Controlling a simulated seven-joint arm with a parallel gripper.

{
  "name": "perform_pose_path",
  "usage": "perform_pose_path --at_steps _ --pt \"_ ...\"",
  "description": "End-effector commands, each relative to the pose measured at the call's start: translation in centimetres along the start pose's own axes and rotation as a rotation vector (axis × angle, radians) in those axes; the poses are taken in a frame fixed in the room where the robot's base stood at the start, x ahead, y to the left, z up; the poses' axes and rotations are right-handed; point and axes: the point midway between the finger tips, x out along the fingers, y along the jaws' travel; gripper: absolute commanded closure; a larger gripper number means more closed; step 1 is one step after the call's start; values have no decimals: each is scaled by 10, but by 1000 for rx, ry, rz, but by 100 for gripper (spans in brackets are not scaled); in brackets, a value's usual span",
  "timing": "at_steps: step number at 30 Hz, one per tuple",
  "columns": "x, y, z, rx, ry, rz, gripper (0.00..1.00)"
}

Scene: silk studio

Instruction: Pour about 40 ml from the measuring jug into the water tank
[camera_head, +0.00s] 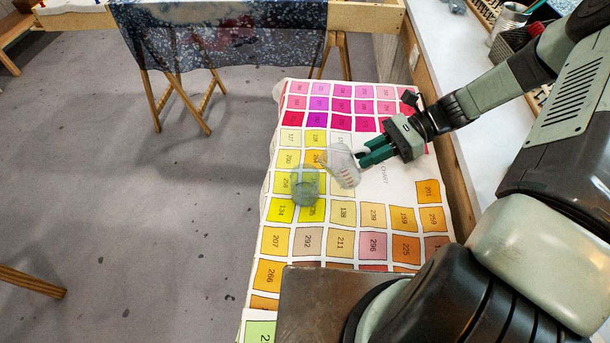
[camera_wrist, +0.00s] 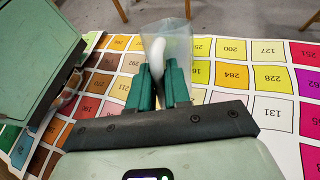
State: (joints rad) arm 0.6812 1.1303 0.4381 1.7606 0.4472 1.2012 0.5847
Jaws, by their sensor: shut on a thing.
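The clear measuring jug (camera_head: 343,165) with reddish markings is tilted to the left in the head view, off upright. My gripper (camera_head: 366,158) is shut on it from the right. In the wrist view the jug (camera_wrist: 178,45) shows as a clear sheet beyond the green fingers of my gripper (camera_wrist: 158,85), with a whitish handle between them. A round, greenish, see-through vessel, likely the water tank (camera_head: 305,186), stands on the colour chart just left of and below the jug. The jug's upper left edge is close to it. I cannot tell the liquid level in either.
The table is covered by a colour chart cloth (camera_head: 290,242) with numbered squares. A white counter (camera_head: 455,60) with a dark basket and a can (camera_head: 508,20) runs along the right. A wooden frame with dark patterned cloth (camera_head: 225,35) stands behind. The chart's far end is clear.

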Motion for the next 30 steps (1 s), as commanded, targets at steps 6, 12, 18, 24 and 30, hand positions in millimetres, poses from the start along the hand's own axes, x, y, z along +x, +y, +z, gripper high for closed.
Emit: perform_pose_path --at_steps 6,12,18,24,30 --pt "-4 0 -22 -19 -149 0 100" --pt "-17 2 -16 -47 -298 5 100" --pt "-27 3 -4 -61 -382 8 100" --pt "-30 4 0 -65 -411 9 100" --pt "-30 4 0 -65 -412 9 100"
